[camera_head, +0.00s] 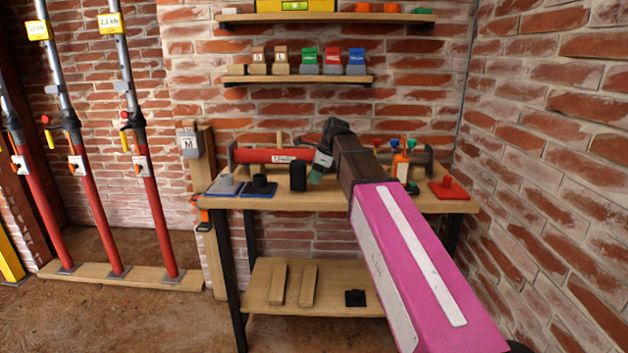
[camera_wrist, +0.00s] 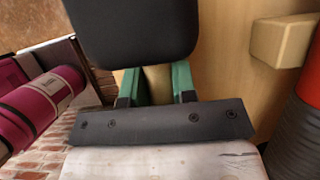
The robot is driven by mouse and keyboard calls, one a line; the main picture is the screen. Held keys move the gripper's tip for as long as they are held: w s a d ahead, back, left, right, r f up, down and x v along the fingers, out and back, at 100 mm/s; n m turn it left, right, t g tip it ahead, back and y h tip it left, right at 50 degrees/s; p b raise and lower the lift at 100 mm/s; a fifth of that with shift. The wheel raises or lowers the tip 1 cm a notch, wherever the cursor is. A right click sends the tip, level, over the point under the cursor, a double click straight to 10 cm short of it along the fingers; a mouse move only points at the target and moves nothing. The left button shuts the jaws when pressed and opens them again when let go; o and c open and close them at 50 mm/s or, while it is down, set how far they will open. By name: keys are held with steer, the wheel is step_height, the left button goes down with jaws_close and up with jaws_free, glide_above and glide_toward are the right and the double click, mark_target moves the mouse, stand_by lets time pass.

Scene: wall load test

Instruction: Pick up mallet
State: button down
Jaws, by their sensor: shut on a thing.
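The mallet has a black block-shaped head (camera_head: 298,177), seen over the bench top just left of my gripper (camera_head: 317,176). In the wrist view the black head (camera_wrist: 135,30) fills the upper middle, beyond my fingers. Its pale wooden handle (camera_wrist: 158,84) shows between the two green fingers of my gripper (camera_wrist: 157,82), which is shut on it. Most of the handle is hidden by the head and the gripper. I cannot tell whether the head touches the bench.
Shelves (camera_head: 300,79) hang above. A brick wall (camera_head: 560,180) stands close on the right.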

step_height(320, 180, up, 3)
steer(key=shift+w+r, duration=0.1)
steer(key=a+r, duration=0.6)
steer(key=a, duration=0.5)
steer(key=shift+a+r, duration=0.35)
steer(key=shift+r, duration=0.05)
steer(key=shift+a, duration=0.1)
